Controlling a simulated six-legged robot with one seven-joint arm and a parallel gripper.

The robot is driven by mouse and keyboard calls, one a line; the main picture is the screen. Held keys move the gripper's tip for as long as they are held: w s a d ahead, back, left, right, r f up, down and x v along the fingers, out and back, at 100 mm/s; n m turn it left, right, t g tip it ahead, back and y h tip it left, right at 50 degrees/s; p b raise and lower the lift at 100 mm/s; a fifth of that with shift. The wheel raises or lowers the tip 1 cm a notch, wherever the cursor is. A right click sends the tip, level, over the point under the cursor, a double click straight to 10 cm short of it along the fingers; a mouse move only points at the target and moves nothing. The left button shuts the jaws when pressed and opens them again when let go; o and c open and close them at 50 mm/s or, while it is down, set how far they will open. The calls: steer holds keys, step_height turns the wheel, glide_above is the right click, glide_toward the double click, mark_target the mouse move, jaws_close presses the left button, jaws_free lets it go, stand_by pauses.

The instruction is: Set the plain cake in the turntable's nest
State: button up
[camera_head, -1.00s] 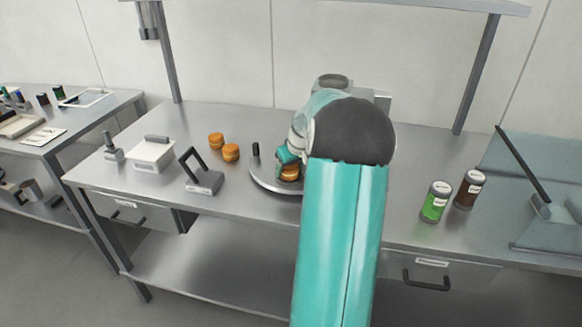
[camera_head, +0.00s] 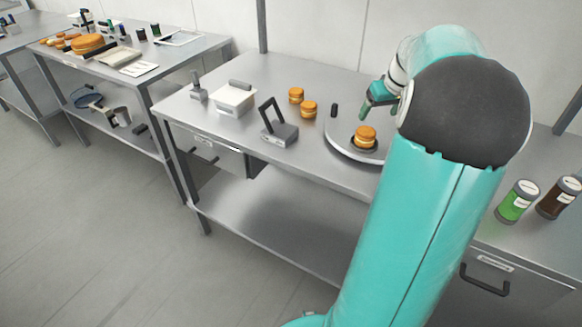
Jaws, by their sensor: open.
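A small golden round cake (camera_head: 365,136) sits on the dark nest at the middle of the grey turntable (camera_head: 340,147). It looks upright and stands clear of my gripper. A pale layer shows around its middle; I cannot tell whether it is the plain one. My gripper (camera_head: 372,102) is open, above and behind the cake, with its fingers pointing left and down. My arm hides the turntable's right side. Two similar small cakes, one farther back (camera_head: 296,95) and one nearer (camera_head: 308,109), stand on the bench left of the turntable.
A dark-handled press (camera_head: 280,133) and a white box (camera_head: 234,98) stand left of the cakes. A green jar (camera_head: 517,201) and a brown jar (camera_head: 558,197) stand at the right. The bench front edge is clear.

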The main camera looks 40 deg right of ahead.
steer(key=w+a+r+n, duration=0.1)
steer(key=a+r, duration=0.2)
steer(key=a, duration=1.1)
steer(key=w+a+r+n, duration=0.1)
steer(key=w+a+r, duration=0.1)
steer(key=a, duration=1.2)
steer(key=s+a+f+n, duration=0.1)
steer(key=s+a, duration=0.5)
steer(key=a, duration=0.3)
steer(key=s+a+f+n+t+y, duration=0.1)
steer(key=s+a+f, duration=0.1)
steer(key=s+a, duration=0.5)
steer(key=a, duration=0.3)
steer(key=shift+t+y, duration=0.3)
steer(key=shift+w+f, duration=0.1)
